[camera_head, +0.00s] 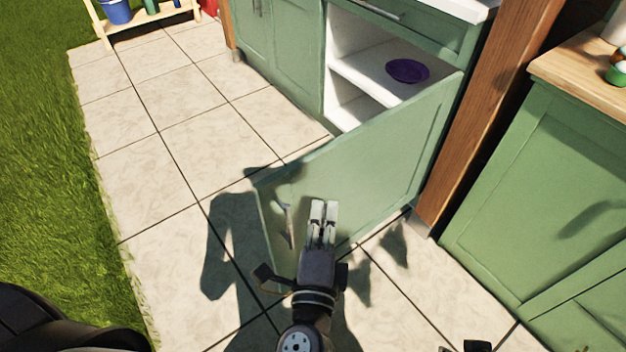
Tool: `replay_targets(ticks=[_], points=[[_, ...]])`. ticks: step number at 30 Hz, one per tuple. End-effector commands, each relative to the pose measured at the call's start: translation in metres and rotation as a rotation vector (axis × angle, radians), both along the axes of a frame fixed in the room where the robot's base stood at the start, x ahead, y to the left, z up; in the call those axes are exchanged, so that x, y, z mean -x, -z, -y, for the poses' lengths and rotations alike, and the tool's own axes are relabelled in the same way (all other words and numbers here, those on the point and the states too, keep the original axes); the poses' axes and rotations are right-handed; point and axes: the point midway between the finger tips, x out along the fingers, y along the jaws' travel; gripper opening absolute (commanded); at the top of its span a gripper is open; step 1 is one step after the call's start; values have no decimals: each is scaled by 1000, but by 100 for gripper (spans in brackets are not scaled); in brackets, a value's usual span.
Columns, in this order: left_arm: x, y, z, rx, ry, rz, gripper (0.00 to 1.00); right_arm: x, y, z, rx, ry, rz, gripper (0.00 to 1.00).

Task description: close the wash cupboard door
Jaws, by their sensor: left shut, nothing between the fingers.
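The wash cupboard door (370,165) is a green panel that stands wide open, swung out from its hinge side at the right. Its handle (285,222) is near the free edge at the left. Behind it, the open cupboard shows a white shelf (355,68) with a purple plate (407,71) on it. My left gripper (323,208) is shut and empty in front of the door's outer face, just right of the handle. I cannot tell whether it touches the door. A small dark part of my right gripper (466,348) shows at the bottom edge; its fingers cannot be made out.
A wooden post (480,115) stands right of the cupboard. Another green cabinet (540,190) with a wooden top is at the right. Closed green doors (278,45) are left of the opening. Paved floor (175,140) is clear at the left, with grass (50,190) beyond.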

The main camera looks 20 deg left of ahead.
Motion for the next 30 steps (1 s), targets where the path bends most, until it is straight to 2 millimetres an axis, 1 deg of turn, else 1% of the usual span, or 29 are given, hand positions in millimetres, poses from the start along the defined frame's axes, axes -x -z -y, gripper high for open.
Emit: replay_targets(ticks=[1,5,9,15,27,30], points=[[-13,-3,-2,1,-1,5,0,0,-2,0,0,0,0,13],[-39,-2,-6,1,-1,4,0,0,-4,0,0,0,1,13],[-51,-1,-23,-2,2,2,0,0,-5,0,0,0,1,13],[-61,0,-36,1,2,0,0,0,-6,0,0,0,1,13],[-62,0,-38,1,3,-1,0,0,-6,0,0,-1,1,13],[-64,0,-41,1,8,-1,0,0,-7,0,0,-1,2,13]])
